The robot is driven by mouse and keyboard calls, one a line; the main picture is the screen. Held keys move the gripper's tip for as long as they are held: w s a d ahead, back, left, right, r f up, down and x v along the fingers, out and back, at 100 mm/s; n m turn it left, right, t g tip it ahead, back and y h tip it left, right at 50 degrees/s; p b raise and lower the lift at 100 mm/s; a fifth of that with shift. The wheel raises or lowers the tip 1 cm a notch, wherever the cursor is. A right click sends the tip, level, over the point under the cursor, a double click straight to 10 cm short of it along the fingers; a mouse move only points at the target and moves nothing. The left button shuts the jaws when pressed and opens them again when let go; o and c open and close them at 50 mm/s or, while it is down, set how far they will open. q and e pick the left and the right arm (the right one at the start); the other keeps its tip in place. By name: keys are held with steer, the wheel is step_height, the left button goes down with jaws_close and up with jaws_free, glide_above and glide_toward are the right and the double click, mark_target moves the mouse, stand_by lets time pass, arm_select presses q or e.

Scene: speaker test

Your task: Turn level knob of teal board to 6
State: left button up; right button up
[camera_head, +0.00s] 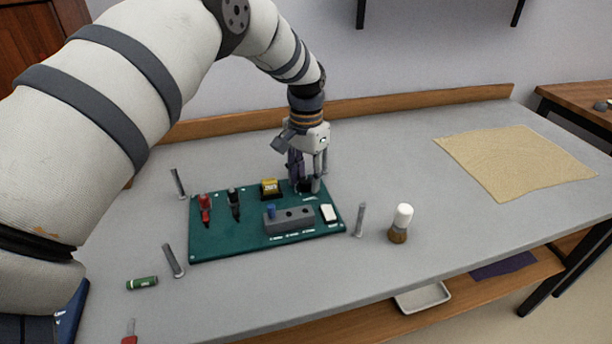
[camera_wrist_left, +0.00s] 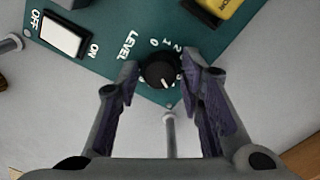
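The teal board (camera_head: 222,241) lies on the grey table. Its black level knob (camera_wrist_left: 159,69) is at a corner of the board, beside the white LEVEL lettering (camera_wrist_left: 128,46). The knob's white pointer line points toward the bottom of the wrist view. Scale digits 0, 1 and 2 show; the rest are hidden or unclear. My left gripper (camera_head: 307,184) is over the knob from above. In the left wrist view its fingers (camera_wrist_left: 158,76) stand apart on both sides of the knob, with gaps visible. My right gripper is not in view.
The board also carries a white OFF/ON rocker switch (camera_head: 328,213), a yellow block (camera_head: 269,187), a red lever (camera_head: 205,203), a black lever (camera_head: 233,198) and a grey block (camera_head: 290,222). Metal posts stand around it. A brush (camera_head: 400,224), a green battery (camera_head: 143,283) and a tan cloth (camera_head: 515,160) lie around.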

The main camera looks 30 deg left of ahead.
mark_target(306, 180)
arm_select(q)
step_height(306, 180, up, 12)
stand_by(0.6)
